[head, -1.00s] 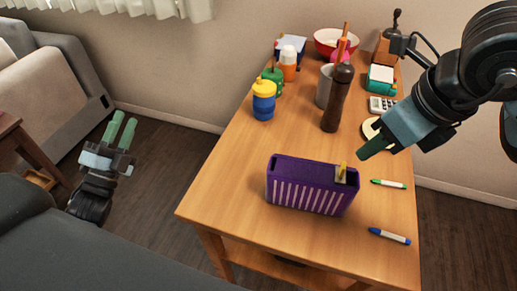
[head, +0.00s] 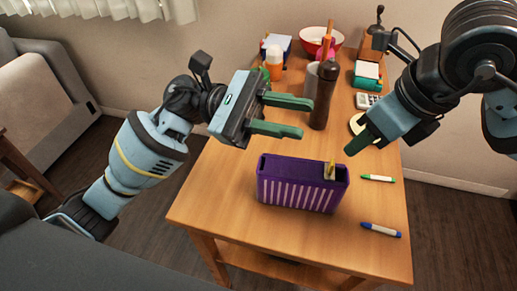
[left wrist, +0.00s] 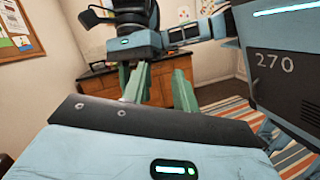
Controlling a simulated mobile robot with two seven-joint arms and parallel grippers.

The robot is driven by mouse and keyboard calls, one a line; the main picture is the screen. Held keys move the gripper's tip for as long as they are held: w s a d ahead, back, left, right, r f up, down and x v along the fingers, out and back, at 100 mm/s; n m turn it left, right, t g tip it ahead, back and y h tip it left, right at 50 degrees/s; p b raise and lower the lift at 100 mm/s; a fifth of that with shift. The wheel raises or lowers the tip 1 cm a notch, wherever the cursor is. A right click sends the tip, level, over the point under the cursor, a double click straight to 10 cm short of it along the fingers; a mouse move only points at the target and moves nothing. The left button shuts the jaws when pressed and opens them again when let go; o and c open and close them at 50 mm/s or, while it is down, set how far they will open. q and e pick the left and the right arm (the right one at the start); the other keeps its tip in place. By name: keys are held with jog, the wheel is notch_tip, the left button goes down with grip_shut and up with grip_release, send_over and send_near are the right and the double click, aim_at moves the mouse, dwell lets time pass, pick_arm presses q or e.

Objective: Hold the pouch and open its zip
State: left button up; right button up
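A purple pouch with pale vertical stripes (head: 298,190) stands upright near the front of the wooden table. A yellow tab (head: 331,169), which looks like the zip pull, shows at the right end of its top. My left gripper (head: 294,117) is open and empty, raised above and behind the pouch, its green fingers pointing right. It also shows in the left wrist view (left wrist: 160,88), where the pouch is not visible. My right gripper (head: 358,143) is behind and right of the pouch, apart from it; only one green finger shows clearly, so its opening cannot be judged.
A green marker (head: 378,178) and a blue marker (head: 381,229) lie right of the pouch. A dark brown bottle (head: 323,95) stands behind it, near my left fingers. Several items crowd the back of the table (head: 215,205); its front left is clear.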

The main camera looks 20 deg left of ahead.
pick_arm(q)
jog(key=s+d+f+m+g+y, duration=0.1)
jog(key=d+f+m+y, duration=0.1)
jog(key=d+m+y, duration=0.15)
jog(key=m+t+y, duration=0.4)
jog(key=m+y, duration=0.1)
jog(key=y, duration=0.7)
send_over(258, 174)
jog(key=d, duration=0.5)
notch_tip(258, 174, down, 9)
jog(key=w+a+f+y, duration=0.1)
jog(key=a, duration=0.1)
jog(key=w+a+f+t+y, duration=0.1)
jog(key=a+y, duration=0.1)
jog(key=a+f+m+t+y, duration=0.1)
jog(key=shift+w+a+f+y, duration=0.25)
jog(key=shift+w+a+f, duration=0.05)
jog(key=shift+w+a, duration=0.1)
jog(key=shift+f, duration=3.95)
jog(key=shift+c, duration=0.4)
grip_shut()
